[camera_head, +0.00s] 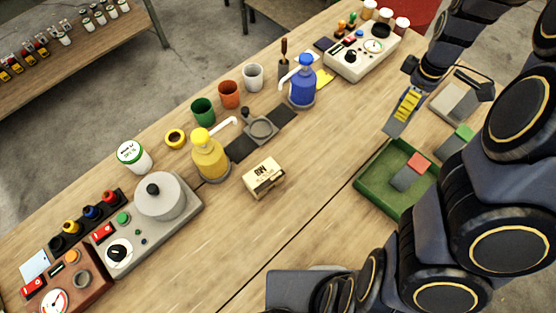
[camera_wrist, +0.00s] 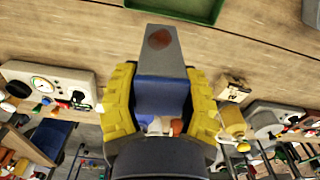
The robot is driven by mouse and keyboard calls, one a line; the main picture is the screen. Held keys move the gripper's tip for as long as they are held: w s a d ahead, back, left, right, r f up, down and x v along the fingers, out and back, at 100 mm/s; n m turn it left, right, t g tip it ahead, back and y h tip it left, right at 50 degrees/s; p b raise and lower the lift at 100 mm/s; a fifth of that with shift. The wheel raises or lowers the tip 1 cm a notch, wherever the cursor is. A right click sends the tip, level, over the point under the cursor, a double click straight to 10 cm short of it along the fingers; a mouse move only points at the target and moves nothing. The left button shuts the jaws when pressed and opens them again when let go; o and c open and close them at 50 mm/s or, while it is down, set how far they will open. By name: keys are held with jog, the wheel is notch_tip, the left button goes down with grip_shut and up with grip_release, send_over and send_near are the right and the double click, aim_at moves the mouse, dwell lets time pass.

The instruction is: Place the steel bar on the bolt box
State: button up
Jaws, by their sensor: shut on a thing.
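The bar has a grey end face with a reddish-brown spot and looks dark blue between the fingers. It sticks out past the fingertips. The bolt box (camera_head: 264,179) is a small tan labelled box in mid-bench, apart from my gripper. It also shows in the wrist view (camera_wrist: 232,83).
The green tray (camera_head: 375,201) holds a grey block with a red end (camera_head: 411,174). A green-ended block (camera_head: 457,144) is to its right. A yellow pump bottle (camera_head: 209,158) stands close to the box; a blue one (camera_head: 302,84) is farther back. Bench in front of the box is clear.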

jog(key=s+a+n, duration=0.4)
jog(key=a+n, duration=0.4)
jog(key=a, duration=0.6)
jog(key=s+a+n, duration=0.3)
jog(key=a+n, duration=0.6)
jog(key=a, duration=0.6)
jog(key=shift+s+d+f, duration=0.1)
jog(key=shift+s+f, duration=0.05)
jog(key=shift+f, duration=1.8)
jog(key=shift+s+f, duration=0.15)
jog(key=shift+f, duration=1.8)
jog(key=shift+f, duration=0.2)
jog(key=o, duration=1.1)
jog(key=shift+c, duration=0.2)
jog(key=shift+r, duration=0.15)
